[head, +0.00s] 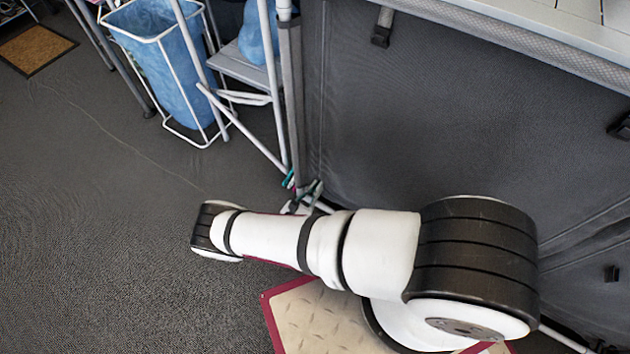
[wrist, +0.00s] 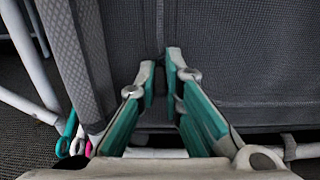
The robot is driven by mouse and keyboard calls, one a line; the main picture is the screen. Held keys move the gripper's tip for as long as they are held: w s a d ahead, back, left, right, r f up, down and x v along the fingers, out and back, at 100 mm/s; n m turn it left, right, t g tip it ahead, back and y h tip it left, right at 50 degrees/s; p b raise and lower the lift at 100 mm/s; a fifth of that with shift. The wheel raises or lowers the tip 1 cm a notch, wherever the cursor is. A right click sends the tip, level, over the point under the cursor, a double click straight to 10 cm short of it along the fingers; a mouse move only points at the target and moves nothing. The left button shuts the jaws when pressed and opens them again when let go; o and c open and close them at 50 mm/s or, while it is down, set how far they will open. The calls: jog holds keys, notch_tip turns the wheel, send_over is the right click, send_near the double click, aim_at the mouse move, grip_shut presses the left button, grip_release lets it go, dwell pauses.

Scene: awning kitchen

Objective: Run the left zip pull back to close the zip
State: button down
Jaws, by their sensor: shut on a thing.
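The dark grey fabric front (head: 450,130) of a camping cupboard fills the right of the head view and also the wrist view (wrist: 250,60). A thin vertical zip line (head: 322,100) runs down near its left edge; a pale vertical strip shows at the same seam in the wrist view (wrist: 160,28). My gripper (wrist: 161,65), with teal-lined fingers, is at this seam, its fingertips close together low on the panel. It is shut on the left zip pull, which is mostly hidden between the fingertips. In the head view my arm hides most of the gripper.
Metal frame legs (head: 284,90) stand just left of the panel. Teal and pink loops (wrist: 72,140) hang low by the leg. A blue bag bin (head: 165,60) stands farther left. A beige mat with a red border (head: 315,315) lies below my arm.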

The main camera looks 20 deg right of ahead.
jog(key=shift+f, duration=0.65)
jog(key=c, duration=1.7)
grip_release()
jog(key=shift+a, duration=0.1)
jog(key=v, duration=1.2)
